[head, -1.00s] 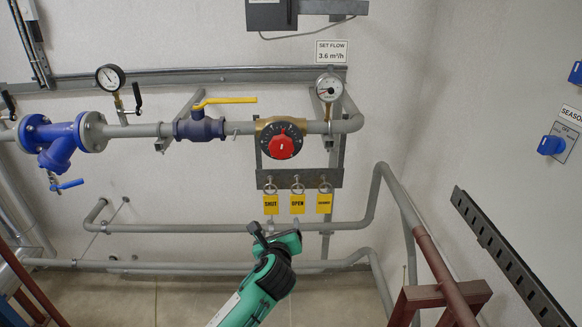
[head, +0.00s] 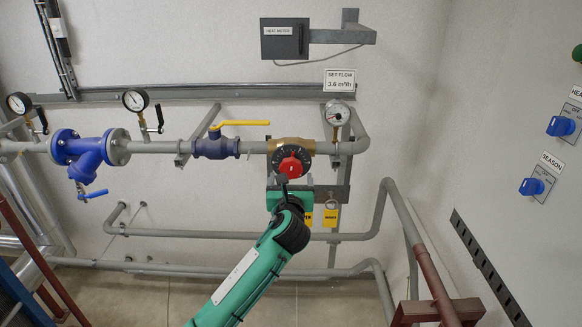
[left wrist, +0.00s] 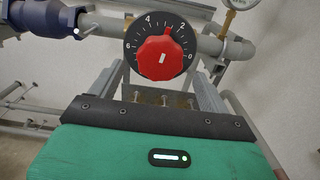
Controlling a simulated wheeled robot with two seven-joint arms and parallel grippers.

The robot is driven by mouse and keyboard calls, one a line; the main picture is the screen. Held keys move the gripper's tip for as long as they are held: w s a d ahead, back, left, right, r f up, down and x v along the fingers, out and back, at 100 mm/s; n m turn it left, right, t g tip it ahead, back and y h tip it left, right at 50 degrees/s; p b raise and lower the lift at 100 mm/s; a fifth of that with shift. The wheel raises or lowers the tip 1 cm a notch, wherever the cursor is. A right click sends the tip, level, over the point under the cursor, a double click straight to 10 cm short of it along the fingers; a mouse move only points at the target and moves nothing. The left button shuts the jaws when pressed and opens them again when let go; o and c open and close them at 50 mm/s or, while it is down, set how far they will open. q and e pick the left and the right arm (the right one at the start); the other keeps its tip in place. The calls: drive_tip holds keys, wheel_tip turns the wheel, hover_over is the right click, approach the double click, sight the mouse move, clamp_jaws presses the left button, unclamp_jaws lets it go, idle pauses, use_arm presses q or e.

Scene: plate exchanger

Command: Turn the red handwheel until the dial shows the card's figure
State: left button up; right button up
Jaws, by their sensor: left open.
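The red handwheel (head: 291,166) sits on a black numbered disc on the brass valve. The left wrist view shows the handwheel (left wrist: 158,60) with its white mark near upright. The white-faced round dial (head: 337,114) stands on the pipe to its right; its needle is too small to read. The dial's lower edge (left wrist: 237,4) shows at the top of the left wrist view. The card (head: 339,80) above it reads "SET FLOW 3.6 m³/h". My left gripper (head: 284,182) is open and empty, just below the handwheel in the picture, apart from it. My right gripper is out of view.
A blue valve with a yellow lever (head: 240,123) stands left of the handwheel. Yellow tags (head: 330,218) hang below, partly hidden by my left arm. Grey pipes run low along the wall. A rust-red stand (head: 440,311) is at lower right.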

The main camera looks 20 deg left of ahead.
sight(291, 172)
use_arm(q)
drive_tip(key=shift+p+x, duration=0.5)
drive_tip(key=shift+x, duration=1.55)
drive_tip(key=c, duration=1)
